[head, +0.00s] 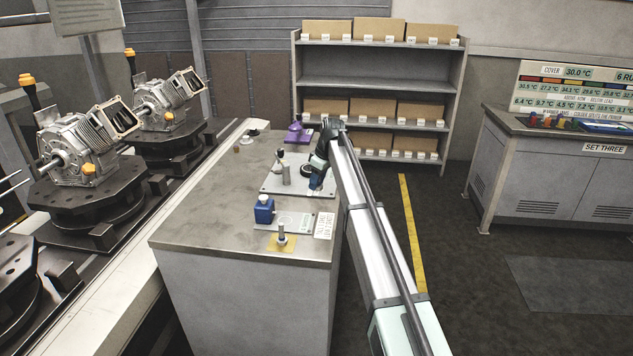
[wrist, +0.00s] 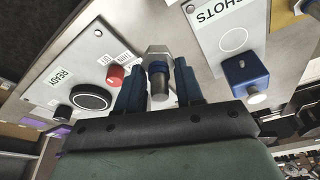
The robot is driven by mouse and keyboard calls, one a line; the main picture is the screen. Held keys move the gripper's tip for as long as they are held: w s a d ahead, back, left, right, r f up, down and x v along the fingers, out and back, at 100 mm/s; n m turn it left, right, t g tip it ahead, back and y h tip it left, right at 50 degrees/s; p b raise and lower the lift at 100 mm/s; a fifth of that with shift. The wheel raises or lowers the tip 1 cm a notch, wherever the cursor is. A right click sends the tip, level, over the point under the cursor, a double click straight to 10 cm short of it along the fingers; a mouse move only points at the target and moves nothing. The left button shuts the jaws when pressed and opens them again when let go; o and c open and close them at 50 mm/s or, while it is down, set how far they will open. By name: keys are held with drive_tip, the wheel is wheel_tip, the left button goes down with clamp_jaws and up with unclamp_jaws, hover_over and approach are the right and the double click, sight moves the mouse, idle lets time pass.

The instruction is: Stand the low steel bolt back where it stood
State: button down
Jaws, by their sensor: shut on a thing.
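A steel bolt (wrist: 159,86) with a wide hexagonal part sits between the two blue fingers of my gripper (wrist: 159,88) in the wrist view. My gripper is shut on it. In the head view my gripper (head: 318,176) is over the right side of a pale plate on the bench, and its fingers hide the held bolt. I cannot tell whether the bolt touches the surface below. Another small steel piece (head: 282,235) stands upright on a yellow pad near the bench's front. A pale plate marked SHOTS (wrist: 212,17) carries an empty outlined circle.
A blue block (head: 264,210) with a pale knob stands near the circle; it also shows in the wrist view (wrist: 245,76). A grey upright post (head: 286,174) stands left of my gripper. A red button (wrist: 115,76) and black knob (wrist: 90,98) are close by. A purple object (head: 297,132) stands farther back.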

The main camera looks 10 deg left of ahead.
sight(315, 207)
drive_tip(key=shift+f, duration=0.15)
drive_tip(key=shift+f, duration=3.25)
drive_tip(key=shift+f, duration=0.7)
drive_tip(key=c, duration=0.6)
unclamp_jaws()
drive_tip(key=shift+c, duration=0.2)
drive_tip(key=v, duration=1.4)
